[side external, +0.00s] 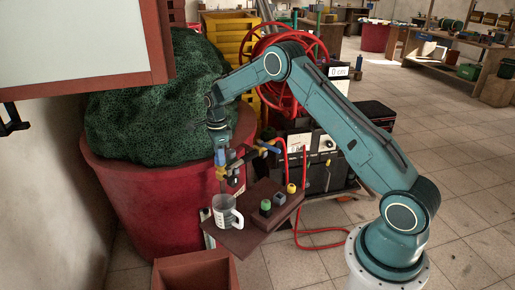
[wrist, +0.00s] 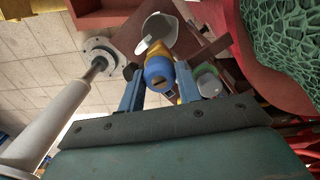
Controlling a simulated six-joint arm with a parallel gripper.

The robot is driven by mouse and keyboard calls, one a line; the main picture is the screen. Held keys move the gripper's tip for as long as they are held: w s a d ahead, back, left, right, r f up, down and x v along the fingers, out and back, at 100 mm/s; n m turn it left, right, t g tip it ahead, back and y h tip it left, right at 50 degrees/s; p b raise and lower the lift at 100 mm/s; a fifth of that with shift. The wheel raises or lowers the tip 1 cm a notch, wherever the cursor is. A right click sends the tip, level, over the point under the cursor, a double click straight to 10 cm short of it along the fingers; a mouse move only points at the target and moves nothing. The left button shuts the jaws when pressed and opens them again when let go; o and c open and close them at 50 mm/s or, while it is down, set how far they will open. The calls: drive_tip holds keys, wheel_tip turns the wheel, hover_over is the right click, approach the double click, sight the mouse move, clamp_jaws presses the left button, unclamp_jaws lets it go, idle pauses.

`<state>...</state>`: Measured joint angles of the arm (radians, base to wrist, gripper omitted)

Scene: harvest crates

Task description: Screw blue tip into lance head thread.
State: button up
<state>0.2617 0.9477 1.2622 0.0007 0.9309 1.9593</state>
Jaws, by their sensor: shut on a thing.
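My gripper (wrist: 158,80) is shut on a blue tip (wrist: 158,70), which sits between its two blue fingers in the wrist view. The tip has a dark opening facing the camera, and yellow shows behind it. In the side view my gripper (side external: 221,160) hangs above the brown stand, beside the red tub. A blue and yellow lance head (side external: 266,147) lies roughly level just right of the gripper. Its thread is too small to make out. I cannot tell whether tip and head touch.
A brown block (side external: 262,191) holds a green cap (side external: 265,206), a grey-blue one (side external: 279,198) and a yellow one (side external: 291,188). The red tub (side external: 165,200) with green netting (side external: 150,100) crowds the left. A red hose reel (side external: 300,55) stands behind.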

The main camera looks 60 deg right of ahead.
drive_tip(key=shift+m, duration=0.6)
drive_tip(key=shift+s+m, duration=0.1)
drive_tip(key=shift+m, duration=0.2)
drive_tip(key=shift+m, duration=0.6)
drive_tip(key=shift+m, duration=0.8)
drive_tip(key=o, duration=0.6)
drive_tip(key=shift+c, duration=0.2)
drive_tip(key=shift+n, duration=0.9)
